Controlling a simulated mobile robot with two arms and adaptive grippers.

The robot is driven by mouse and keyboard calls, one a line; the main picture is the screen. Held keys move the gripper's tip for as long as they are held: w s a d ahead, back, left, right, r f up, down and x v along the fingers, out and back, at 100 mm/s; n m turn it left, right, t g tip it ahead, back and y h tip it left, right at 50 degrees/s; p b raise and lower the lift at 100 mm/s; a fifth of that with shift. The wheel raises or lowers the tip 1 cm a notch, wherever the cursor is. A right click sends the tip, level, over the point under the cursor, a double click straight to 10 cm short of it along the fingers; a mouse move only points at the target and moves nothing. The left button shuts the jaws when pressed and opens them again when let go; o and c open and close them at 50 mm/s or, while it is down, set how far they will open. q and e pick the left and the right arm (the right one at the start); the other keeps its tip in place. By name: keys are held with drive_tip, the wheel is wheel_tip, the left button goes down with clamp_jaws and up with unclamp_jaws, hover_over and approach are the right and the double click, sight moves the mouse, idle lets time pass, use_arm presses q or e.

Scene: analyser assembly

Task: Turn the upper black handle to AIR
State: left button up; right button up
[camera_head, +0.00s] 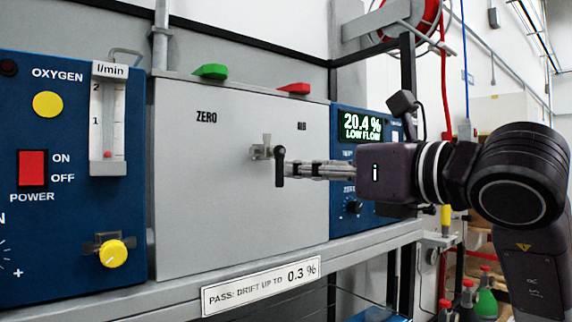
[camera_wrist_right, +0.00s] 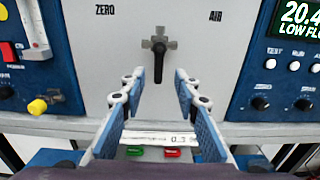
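The black handle (camera_head: 279,167) sits on a metal valve fitting on the grey panel (camera_head: 215,220), between the ZERO and AIR labels. Its lever hangs straight down. In the right wrist view the handle (camera_wrist_right: 158,62) appears between and just beyond the fingertips. My right gripper (camera_head: 291,170) comes in from the right in the head view, its fingertips close to the lever. In the wrist view the gripper (camera_wrist_right: 160,88) is open, with visible gaps on both sides of the lever. The head view partly hides the AIR label. My left gripper is not in view.
A blue oxygen unit (camera_head: 40,235) with a flow tube and yellow knob (camera_head: 113,253) stands left of the panel. A blue analyser (camera_head: 343,222) reading 20.4 % LOW FLOW stands right. A grey shelf edge (camera_head: 180,289) runs below. Green and red levers (camera_head: 211,71) top the panel.

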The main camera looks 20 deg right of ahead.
sight(281, 168)
drive_tip(key=p+x, duration=0.2)
drive_tip(key=x, duration=0.4)
drive_tip(key=shift+w+a, duration=0.1)
drive_tip(key=shift+f, duration=0.1)
drive_tip(key=shift+c, duration=0.4)
clamp_jaws()
